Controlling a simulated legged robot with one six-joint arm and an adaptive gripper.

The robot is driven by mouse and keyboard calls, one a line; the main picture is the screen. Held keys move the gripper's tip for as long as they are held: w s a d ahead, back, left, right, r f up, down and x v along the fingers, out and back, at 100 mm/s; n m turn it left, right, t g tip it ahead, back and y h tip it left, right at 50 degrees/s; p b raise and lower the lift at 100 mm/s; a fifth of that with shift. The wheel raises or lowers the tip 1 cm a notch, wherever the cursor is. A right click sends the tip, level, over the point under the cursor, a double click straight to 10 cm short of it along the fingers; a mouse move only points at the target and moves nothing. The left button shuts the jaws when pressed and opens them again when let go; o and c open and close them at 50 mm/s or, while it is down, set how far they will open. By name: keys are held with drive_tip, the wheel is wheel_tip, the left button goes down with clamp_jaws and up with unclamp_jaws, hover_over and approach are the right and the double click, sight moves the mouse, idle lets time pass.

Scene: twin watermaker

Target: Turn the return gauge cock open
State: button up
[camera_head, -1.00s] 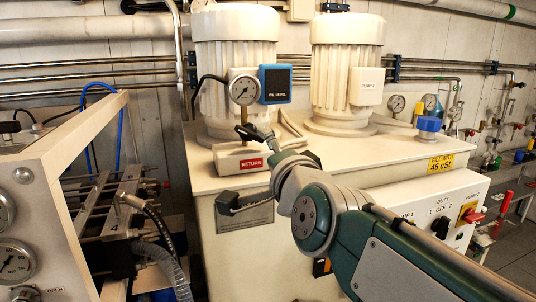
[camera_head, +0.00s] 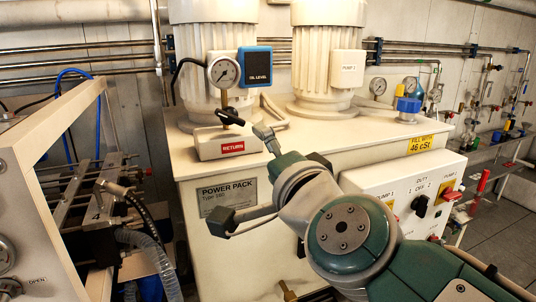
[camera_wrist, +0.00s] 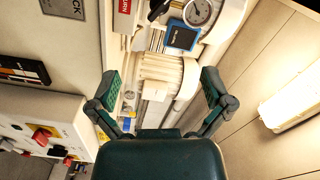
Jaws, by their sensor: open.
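The return gauge (camera_head: 224,73) is a round white dial on a short brass stem above a cream block with a red RETURN label (camera_head: 233,147). Its cock has a black lever (camera_head: 230,117) that lies across the stem, slanting down to the right. In the wrist view the gauge (camera_wrist: 198,12) and the lever (camera_wrist: 158,8) are at the top edge. My gripper (camera_head: 240,178) is open and empty, in front of the block, one finger near the lever's right end and the other lower left. Contact cannot be told. Both fingers also show spread in the wrist view (camera_wrist: 162,90).
A blue OIL LEVEL box (camera_head: 258,67) is right of the gauge. Two ribbed motors stand behind on the power pack (camera_head: 190,235). A switch panel (camera_head: 410,205) is on the right. A bench with hoses (camera_head: 80,200) is on the left.

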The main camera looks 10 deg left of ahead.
sight(230, 117)
drive_tip(key=c, duration=0.3)
drive_tip(key=shift+w+f, duration=0.1)
drive_tip(key=shift+w, duration=0.3)
drive_tip(key=c, duration=0.5)
drive_tip(key=shift+w+d+n+t+h, duration=0.1)
drive_tip(key=shift+w+n+t+h, duration=0.5)
drive_tip(key=shift+w, duration=0.45)
drive_tip(key=c, duration=0.6)
drive_tip(key=w+n+t, duration=0.1)
drive_tip(key=w+a+n+t, duration=0.1)
drive_tip(key=w+n, duration=0.2)
drive_tip(key=w, duration=0.1)
drive_tip(key=shift+a+r+t+h, duration=0.2)
drive_tip(key=shift+r+t+h, duration=0.1)
drive_tip(key=shift+r+t, duration=0.1)
drive_tip(key=shift+n, duration=0.7)
drive_tip(key=shift+w+a+f, duration=0.1)
drive_tip(key=shift+w+a, duration=0.85)
drive_tip(key=shift+w, duration=0.45)
drive_tip(key=shift+w+a+r, duration=0.1)
drive_tip(key=shift+w+a, duration=0.85)
drive_tip(key=shift+w, duration=0.45)
drive_tip(key=shift+w+a+f, duration=0.1)
drive_tip(key=shift+w+a, duration=0.85)
drive_tip(key=shift+w, duration=0.45)
